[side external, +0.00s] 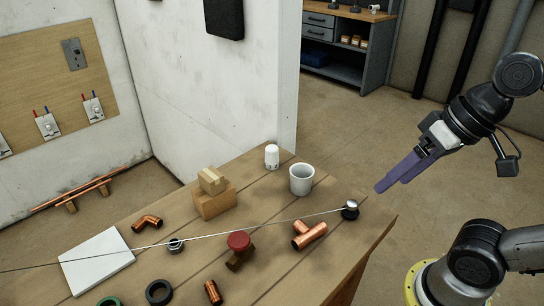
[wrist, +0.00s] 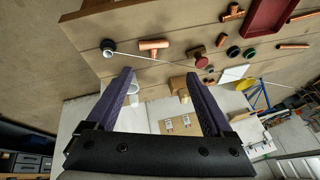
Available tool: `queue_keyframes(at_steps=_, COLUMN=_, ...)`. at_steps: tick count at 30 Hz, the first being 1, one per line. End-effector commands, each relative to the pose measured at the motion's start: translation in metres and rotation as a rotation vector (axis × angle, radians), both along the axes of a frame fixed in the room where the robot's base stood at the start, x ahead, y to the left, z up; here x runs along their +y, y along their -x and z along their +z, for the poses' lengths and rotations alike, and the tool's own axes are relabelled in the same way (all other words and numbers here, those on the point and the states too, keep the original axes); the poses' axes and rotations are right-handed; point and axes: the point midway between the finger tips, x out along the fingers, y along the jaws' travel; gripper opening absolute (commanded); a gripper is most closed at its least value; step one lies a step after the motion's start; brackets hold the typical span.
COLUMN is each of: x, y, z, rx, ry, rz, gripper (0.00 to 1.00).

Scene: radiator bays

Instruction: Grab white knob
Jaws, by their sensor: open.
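The white knob (side external: 272,156) is a small ribbed white cylinder standing upright near the far corner of the wooden table (side external: 270,262), behind the white mug. I cannot surely make it out in the wrist view, where my left finger partly covers that area. My gripper (side external: 388,184) has purple fingers, is open and empty, and hangs in the air to the right of the knob, beyond the table's right edge. In the wrist view my gripper (wrist: 158,75) shows its two fingers spread apart, with nothing between them at the tips.
A white mug (side external: 302,180) stands close to the knob. A dark round-based piece (side external: 350,210) with a thin cable sits near the right edge. Copper fittings (side external: 309,236), a red-capped valve (side external: 239,242) and a white plate (side external: 97,261) lie in front.

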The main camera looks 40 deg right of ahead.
Motion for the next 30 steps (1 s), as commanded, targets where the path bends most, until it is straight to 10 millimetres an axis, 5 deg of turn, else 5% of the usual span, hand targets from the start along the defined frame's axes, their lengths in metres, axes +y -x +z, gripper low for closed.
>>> queue_keyframes(at_steps=8, x=0.040, y=-0.057, z=0.039, rx=0.226, ry=-0.356, rz=-0.214, gripper=0.86)
queue_keyframes(at_steps=16, x=0.046, y=-0.155, z=0.058, rx=0.483, ry=-0.716, rz=-0.447, gripper=0.86)
queue_keyframes(at_steps=23, x=0.010, y=-0.246, z=0.045, rx=0.667, ry=-1.012, rz=-0.627, gripper=0.86)
queue_keyframes(at_steps=30, x=-0.063, y=-0.325, z=-0.004, rx=0.807, ry=-1.309, rz=-0.796, gripper=0.86)
